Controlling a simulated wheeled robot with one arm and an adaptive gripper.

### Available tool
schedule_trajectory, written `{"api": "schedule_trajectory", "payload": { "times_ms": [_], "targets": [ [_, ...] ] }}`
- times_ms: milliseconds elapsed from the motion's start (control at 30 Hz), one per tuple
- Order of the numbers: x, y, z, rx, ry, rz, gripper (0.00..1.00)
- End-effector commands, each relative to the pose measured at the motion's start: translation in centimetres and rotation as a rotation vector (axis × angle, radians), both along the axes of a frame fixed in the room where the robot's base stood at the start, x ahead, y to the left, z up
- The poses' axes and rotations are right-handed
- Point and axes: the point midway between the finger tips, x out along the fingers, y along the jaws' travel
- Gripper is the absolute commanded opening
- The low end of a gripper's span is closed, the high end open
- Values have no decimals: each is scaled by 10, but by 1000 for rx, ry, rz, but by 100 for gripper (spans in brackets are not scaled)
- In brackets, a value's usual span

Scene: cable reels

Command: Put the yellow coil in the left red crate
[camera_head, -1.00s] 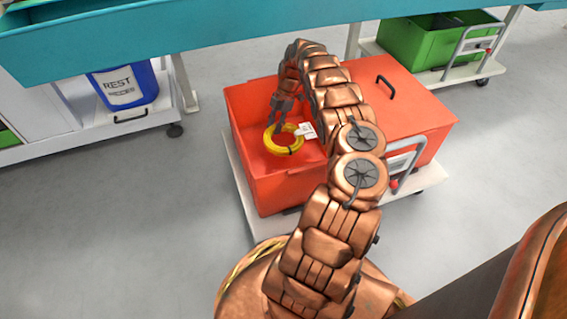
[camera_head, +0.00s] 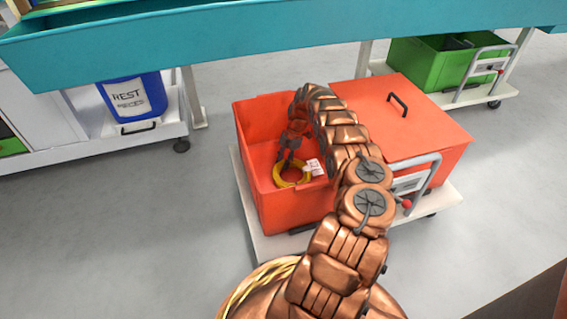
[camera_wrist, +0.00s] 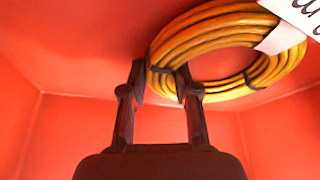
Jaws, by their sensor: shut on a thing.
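The yellow coil (camera_head: 281,181) with a white tag (camera_head: 314,167) is inside the open left red crate (camera_head: 270,205), low between its walls. My gripper (camera_head: 285,163) reaches down into the crate and is shut on the coil's near side. In the wrist view the coil (camera_wrist: 225,45) is pinched between the fingertips (camera_wrist: 163,75), with red crate walls (camera_wrist: 60,125) around it. I cannot tell whether the coil touches the crate floor.
A closed red lid with a black handle (camera_head: 397,104) covers the right crate beside it. Both stand on a white cart (camera_head: 436,200) with a grey push handle. A teal table (camera_head: 250,40) runs behind. A blue bin (camera_head: 133,97) and a green crate (camera_head: 430,65) stand farther back.

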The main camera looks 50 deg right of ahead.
Motion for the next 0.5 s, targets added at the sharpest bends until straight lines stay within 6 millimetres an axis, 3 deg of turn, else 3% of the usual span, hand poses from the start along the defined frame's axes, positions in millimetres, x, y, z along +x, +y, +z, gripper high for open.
{"api": "schedule_trajectory", "payload": {
  "times_ms": [200, 233, 500],
  "targets": [
    [0, 0, 0, 0, -1, 0, 0],
    [0, 0, 0, -1, -1, 0, 31],
    [0, 0, 0, -1, -1, 0, 55]
  ]
}}
